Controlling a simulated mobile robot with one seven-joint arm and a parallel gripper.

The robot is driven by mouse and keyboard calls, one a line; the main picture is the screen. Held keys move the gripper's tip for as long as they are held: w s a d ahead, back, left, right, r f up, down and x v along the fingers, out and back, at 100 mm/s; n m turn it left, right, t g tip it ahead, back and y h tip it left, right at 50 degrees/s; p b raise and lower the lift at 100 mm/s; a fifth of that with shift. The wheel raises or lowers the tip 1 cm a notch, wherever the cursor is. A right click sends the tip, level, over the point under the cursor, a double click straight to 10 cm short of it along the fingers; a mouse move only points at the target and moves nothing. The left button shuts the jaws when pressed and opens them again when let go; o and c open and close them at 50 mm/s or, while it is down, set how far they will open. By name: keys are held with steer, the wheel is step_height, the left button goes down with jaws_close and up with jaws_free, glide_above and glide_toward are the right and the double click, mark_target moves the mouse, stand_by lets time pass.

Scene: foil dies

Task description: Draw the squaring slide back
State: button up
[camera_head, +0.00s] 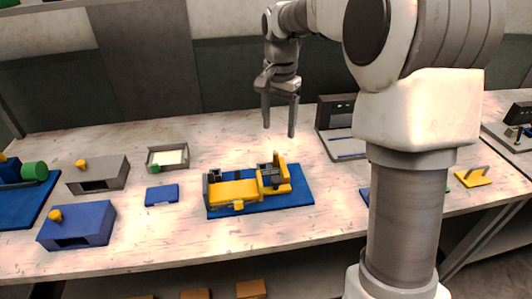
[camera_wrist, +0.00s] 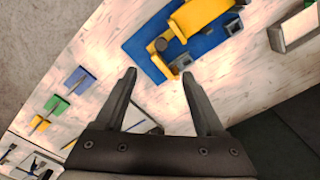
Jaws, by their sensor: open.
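A yellow fixture (camera_head: 234,191) with dark grey end blocks sits on a blue mat (camera_head: 302,197) in the middle of the table. A yellow upright plate (camera_head: 281,166) and a dark block (camera_head: 265,171) stand at its right end, and a small yellow tab (camera_head: 238,206) sticks out at its front. I cannot tell for sure which part is the squaring slide. In the wrist view the yellow fixture (camera_wrist: 200,14) lies at the top on the blue mat (camera_wrist: 147,50). My gripper (camera_head: 279,131) is open and empty, above and behind the fixture; its fingers also show in the wrist view (camera_wrist: 158,75).
A grey box (camera_head: 97,176) and a blue box (camera_head: 77,226), each with a yellow knob, stand at left. A small tray (camera_head: 168,159) and a blue block (camera_head: 162,195) lie nearer the fixture. A grey machine (camera_head: 337,125) stands behind right. My arm hides part of the right side.

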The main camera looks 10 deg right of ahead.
mark_target(276, 179)
steer(key=f, duration=0.6)
steer(key=f+b, duration=0.1)
steer(key=f, duration=1.1)
steer(key=shift+w+f, duration=0.15)
steer(key=shift+w, duration=0.15)
jaws_close()
stand_by(0.7)
